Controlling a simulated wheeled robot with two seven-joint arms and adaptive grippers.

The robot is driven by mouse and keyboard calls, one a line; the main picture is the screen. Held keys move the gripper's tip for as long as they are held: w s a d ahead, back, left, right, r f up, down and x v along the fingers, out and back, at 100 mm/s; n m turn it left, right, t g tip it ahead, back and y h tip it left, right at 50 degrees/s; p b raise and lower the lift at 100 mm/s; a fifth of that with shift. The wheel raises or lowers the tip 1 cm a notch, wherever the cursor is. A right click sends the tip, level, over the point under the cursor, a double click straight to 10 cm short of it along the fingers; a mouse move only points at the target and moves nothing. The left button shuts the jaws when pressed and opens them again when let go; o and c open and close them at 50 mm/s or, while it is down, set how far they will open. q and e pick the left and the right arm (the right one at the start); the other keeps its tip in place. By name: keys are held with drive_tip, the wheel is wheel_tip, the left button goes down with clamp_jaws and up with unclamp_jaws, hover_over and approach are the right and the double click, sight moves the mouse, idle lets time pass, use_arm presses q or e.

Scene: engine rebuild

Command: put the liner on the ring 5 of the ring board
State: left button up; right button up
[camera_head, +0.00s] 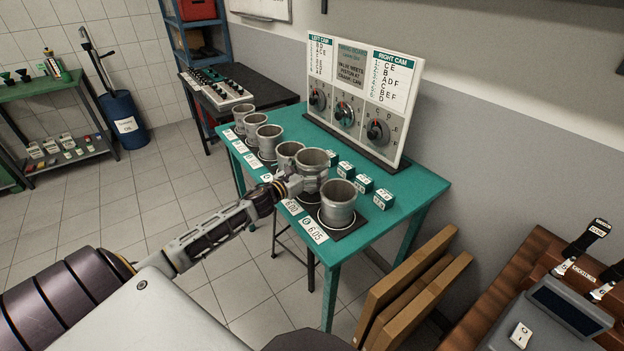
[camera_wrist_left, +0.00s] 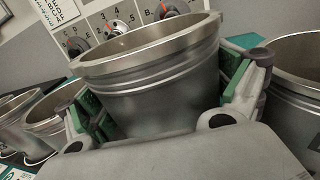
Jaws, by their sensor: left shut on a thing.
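The liner (camera_head: 312,172), a grey metal open-topped cylinder, is between the fingers of my left gripper (camera_head: 287,183). In the left wrist view the liner (camera_wrist_left: 152,88) stands between both fingers of the gripper (camera_wrist_left: 165,100), close to upright, its rim higher than its neighbours' rims. It is over the second place from the near end of the ring board (camera_head: 361,222), behind the label (camera_head: 291,206) reading 6.00. Its lower edge and the ring below are hidden, so I cannot tell whether it touches the board. My right gripper is not in view.
A similar cylinder (camera_head: 338,204) stands close on the right, on the place labelled 6.05 (camera_head: 314,230). Several others line the board to the left, the nearest (camera_head: 287,153) close by. Small green blocks (camera_head: 363,183) and a dial panel (camera_head: 352,100) stand behind.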

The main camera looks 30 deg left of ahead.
use_arm(q)
drive_tip(key=shift+f, duration=2)
drive_tip(key=shift+f, duration=0.1)
drive_tip(key=o, duration=1)
